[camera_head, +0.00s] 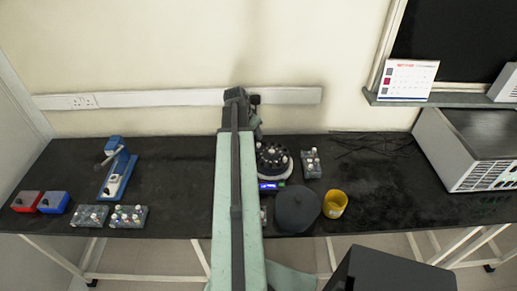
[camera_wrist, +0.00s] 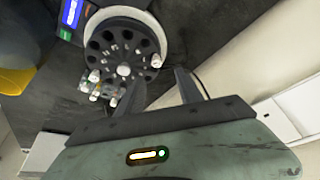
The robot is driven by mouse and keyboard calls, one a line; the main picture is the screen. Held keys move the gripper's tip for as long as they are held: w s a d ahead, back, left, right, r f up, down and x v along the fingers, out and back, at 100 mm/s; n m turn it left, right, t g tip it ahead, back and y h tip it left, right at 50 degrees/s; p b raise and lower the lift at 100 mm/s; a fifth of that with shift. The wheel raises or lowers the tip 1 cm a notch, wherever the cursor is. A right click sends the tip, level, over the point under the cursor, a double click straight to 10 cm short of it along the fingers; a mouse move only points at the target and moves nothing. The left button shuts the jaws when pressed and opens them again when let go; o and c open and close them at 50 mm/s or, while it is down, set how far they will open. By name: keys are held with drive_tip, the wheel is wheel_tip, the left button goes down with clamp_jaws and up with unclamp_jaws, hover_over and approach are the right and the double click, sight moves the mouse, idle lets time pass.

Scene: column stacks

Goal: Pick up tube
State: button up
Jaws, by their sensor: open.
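Others stand in a small grey rack (camera_wrist: 103,94) beside the rotor. My gripper (camera_wrist: 159,76) is open, with nothing seen between its two dark fingers. Its fingertips appear beside the rotor edge; their height above it cannot be told. In the head view the rotor (camera_head: 272,157) and rack (camera_head: 311,164) are right of my arm, which hides part of the bench.
A dark round lid (camera_head: 298,208) and a yellow cup (camera_head: 335,204) stand in front of the rotor. At left are two tube racks (camera_head: 128,217), a blue stand (camera_head: 118,168), and red (camera_head: 27,201) and blue boxes (camera_head: 53,202). A grey machine (camera_head: 467,150) stands right.

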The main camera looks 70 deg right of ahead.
sight(258, 144)
drive_tip(key=shift+b+x, duration=1.2)
drive_tip(key=shift+x, duration=0.2)
drive_tip(key=b+x, duration=0.2)
drive_tip(key=a+b+x, duration=0.1)
drive_tip(key=b+x, duration=0.1)
drive_tip(key=shift+s+d+f, duration=0.1)
drive_tip(key=shift+s+f, duration=0.05)
drive_tip(key=shift+f, duration=0.2)
drive_tip(key=shift+d+f+b, duration=0.2)
drive_tip(key=shift+f+b, duration=0.15)
drive_tip(key=shift+b, duration=0.2)
drive_tip(key=shift+r, duration=0.15)
clamp_jaws()
